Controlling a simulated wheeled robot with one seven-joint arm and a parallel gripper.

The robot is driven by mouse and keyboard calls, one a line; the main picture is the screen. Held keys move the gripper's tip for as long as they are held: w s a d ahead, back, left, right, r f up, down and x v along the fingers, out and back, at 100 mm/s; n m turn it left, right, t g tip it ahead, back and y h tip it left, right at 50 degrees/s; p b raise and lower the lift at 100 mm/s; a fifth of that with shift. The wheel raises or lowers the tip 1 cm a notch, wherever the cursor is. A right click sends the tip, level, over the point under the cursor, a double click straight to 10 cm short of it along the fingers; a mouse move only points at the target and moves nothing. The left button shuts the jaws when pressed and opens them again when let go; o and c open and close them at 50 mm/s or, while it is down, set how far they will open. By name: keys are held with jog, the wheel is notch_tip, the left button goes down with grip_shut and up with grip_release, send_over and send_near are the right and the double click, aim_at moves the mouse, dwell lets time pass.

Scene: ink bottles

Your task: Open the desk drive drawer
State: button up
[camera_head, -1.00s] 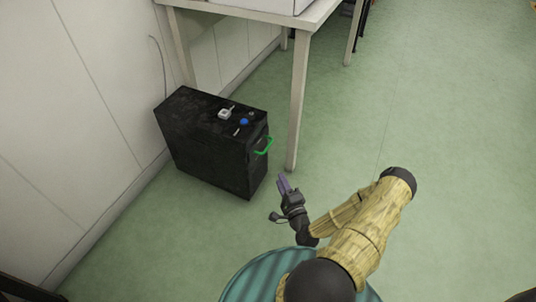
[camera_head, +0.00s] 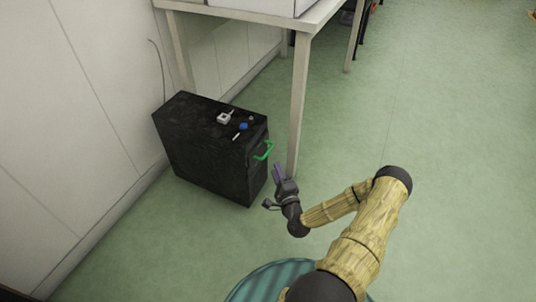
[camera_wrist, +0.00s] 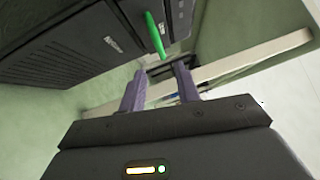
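The black desk drive (camera_head: 208,150) stands on the floor against the wall. A green handle (camera_head: 264,151) sticks out from its right-hand face near the top. In the wrist view the green handle (camera_wrist: 155,35) is ahead, just beyond the fingertips and near the top of the picture. My gripper (camera_head: 279,171) is just right of and below the handle, apart from it. In the wrist view its two purple fingers (camera_wrist: 160,80) are spread with a gap between them and nothing held.
Small items, among them a white piece (camera_head: 223,118) and a blue round piece (camera_head: 243,126), lie on top of the drive. A table leg (camera_head: 299,110) stands close behind the handle. Green floor (camera_head: 440,130) is clear to the right.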

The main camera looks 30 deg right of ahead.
aim_at(268, 150)
jog(key=w+b, duration=0.1)
jog(key=w, duration=0.2)
jog(key=w+r+b, duration=0.1)
jog(key=w, duration=0.2)
jog(key=w+d+b, duration=0.1)
jog(key=w+b, duration=0.1)
jog(key=w, duration=0.2)
jog(key=shift+d+r, duration=0.1)
jog(key=shift+r, duration=0.05)
grip_shut()
